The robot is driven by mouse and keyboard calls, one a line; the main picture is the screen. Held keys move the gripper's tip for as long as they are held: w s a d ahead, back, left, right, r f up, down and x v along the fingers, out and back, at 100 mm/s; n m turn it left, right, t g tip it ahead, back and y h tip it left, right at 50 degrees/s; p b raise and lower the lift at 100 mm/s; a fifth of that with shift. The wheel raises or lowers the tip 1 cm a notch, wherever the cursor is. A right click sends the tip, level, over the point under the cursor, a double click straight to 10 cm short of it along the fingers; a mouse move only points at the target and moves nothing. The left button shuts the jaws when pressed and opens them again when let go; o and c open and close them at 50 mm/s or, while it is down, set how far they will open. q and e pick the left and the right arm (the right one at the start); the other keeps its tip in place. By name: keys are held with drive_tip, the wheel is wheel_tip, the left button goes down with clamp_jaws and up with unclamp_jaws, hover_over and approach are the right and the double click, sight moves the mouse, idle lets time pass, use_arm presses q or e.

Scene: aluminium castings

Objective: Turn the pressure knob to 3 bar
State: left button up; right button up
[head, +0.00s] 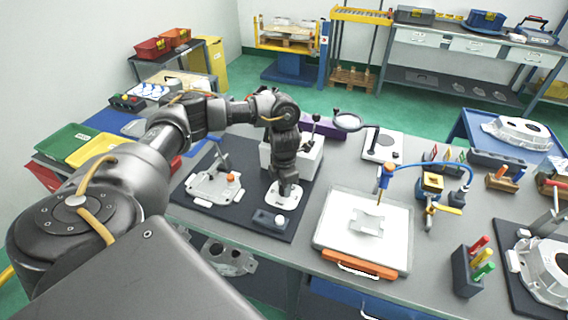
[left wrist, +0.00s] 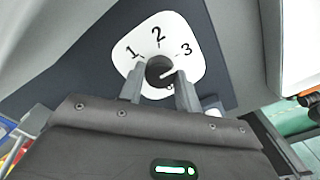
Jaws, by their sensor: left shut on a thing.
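The pressure knob (left wrist: 159,70) is dark and round, on a white dial plate (left wrist: 160,33) marked 1, 2 and 3. My left gripper (left wrist: 160,82) is shut on the knob, one finger on each side. In the head view the left gripper (head: 285,188) reaches down onto the white dial plate (head: 290,203) and hides the knob. My right gripper is not in view.
A grey box (head: 308,160) stands just behind the gripper. A small dark block with a white button (head: 265,218) lies in front of the dial. A casting in a fixture (head: 213,190) is to the left, and a white tray (head: 335,230) to the right.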

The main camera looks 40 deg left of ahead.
use_arm(q)
drive_tip(key=o, duration=1)
drive_tip(key=shift+c, duration=0.2)
wheel_tip(320, 180, up, 11)
drive_tip(key=p, duration=0.1)
drive_tip(key=shift+s+a+f, duration=0.1)
drive_tip(key=shift+s+f, duration=0.05)
